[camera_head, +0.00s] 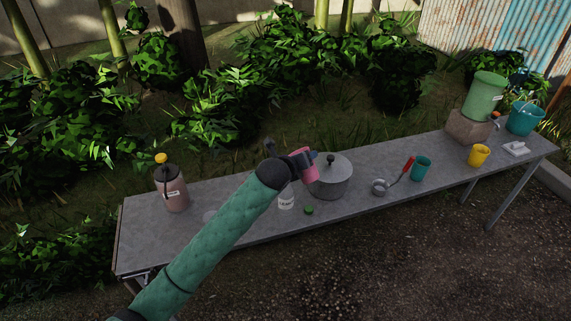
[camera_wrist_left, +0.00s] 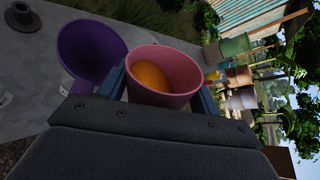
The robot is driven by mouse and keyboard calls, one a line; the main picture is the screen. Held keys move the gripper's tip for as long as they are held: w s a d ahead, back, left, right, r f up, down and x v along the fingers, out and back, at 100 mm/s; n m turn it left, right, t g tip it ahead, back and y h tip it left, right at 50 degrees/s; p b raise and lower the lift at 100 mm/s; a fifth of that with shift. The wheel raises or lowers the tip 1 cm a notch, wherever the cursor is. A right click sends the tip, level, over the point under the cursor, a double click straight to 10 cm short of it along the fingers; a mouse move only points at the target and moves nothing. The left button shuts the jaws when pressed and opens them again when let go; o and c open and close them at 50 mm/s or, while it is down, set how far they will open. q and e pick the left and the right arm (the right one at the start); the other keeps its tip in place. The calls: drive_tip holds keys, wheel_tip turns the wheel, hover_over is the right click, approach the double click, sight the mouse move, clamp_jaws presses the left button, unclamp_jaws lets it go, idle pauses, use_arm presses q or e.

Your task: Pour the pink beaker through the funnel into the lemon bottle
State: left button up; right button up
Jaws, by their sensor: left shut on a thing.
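My left gripper (camera_head: 303,162) is shut on the pink beaker (camera_head: 310,169) and holds it above the table beside the pot. In the left wrist view the pink beaker (camera_wrist_left: 185,62) has orange contents (camera_wrist_left: 151,77) inside. The purple funnel (camera_wrist_left: 88,48) is close beside the beaker in that view, its wide mouth showing. The funnel is not clearly visible there. My right gripper is not in view.
A grey lidded pot (camera_head: 331,182) stands just right of the gripper. A green cap (camera_head: 308,210) lies in front.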

use_arm(q)
drive_tip(key=shift+r, duration=0.15)
drive_tip(key=shift+w+a, duration=0.1)
drive_tip(key=shift+w, duration=0.05)
drive_tip(key=shift+r+n+g, duration=0.2)
drive_tip(key=shift+n+g, duration=0.1)
idle(0.4)
drive_tip(key=shift+r+n+h, duration=0.15)
drive_tip(key=shift+n+h, duration=0.15)
drive_tip(key=shift+w+g+p, duration=0.1)
drive_tip(key=shift+g+p, duration=0.2)
drive_tip(key=shift+p, duration=0.05)
drive_tip(key=shift+a+r, duration=0.1)
drive_tip(key=shift+r, duration=0.05)
drive_tip(key=shift+h, duration=0.3)
drive_tip(key=shift+n, duration=0.3)
